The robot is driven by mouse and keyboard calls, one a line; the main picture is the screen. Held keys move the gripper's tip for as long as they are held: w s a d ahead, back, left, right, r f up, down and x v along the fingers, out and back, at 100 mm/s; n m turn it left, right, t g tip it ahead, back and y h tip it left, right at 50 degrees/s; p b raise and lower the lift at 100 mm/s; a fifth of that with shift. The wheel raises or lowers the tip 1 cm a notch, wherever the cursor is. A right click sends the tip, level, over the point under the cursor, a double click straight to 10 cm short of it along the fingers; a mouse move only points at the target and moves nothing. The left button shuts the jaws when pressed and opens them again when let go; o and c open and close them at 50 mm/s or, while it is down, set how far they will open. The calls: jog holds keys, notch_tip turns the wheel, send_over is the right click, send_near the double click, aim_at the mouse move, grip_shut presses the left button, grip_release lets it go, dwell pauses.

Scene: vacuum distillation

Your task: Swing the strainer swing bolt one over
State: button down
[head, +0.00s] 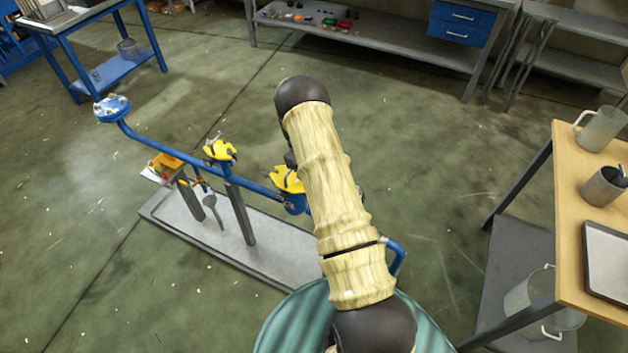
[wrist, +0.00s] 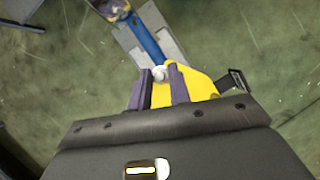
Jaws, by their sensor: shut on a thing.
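The strainer, a blue body with a yellow cover (head: 287,180), sits on the blue pipe line in the head view, partly hidden behind my arm. In the wrist view its yellow cover (wrist: 198,82) lies under my gripper. My gripper (wrist: 160,75) has its two fingers over the cover, shut on a small part with a pale rounded end (wrist: 158,73), which looks like the swing bolt. Most of the bolt is hidden between the fingers, so its tilt cannot be told. A dark bracket-like part (wrist: 236,82) sticks out at the cover's right. In the head view my arm hides most of the gripper.
A second yellow-topped fitting (head: 220,150) and a blue flange (head: 112,108) stand farther left on the line. The grey base tray (head: 263,250) lies below. A wooden-topped table (head: 568,190) with mugs and a tray stands at right. Open floor lies behind the line.

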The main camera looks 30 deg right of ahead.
jog(key=shift+w+a+g+h+b, duration=0.25)
jog(key=shift+w+g+h+b, duration=0.05)
jog(key=shift+g, duration=0.1)
jog(key=c, duration=1.5)
grip_release()
jog(key=shift+c, duration=0.2)
jog(key=b+v, duration=0.1)
jog(key=v, duration=1.6)
jog(key=shift+r+b, duration=0.15)
jog(key=shift+b, duration=0.2)
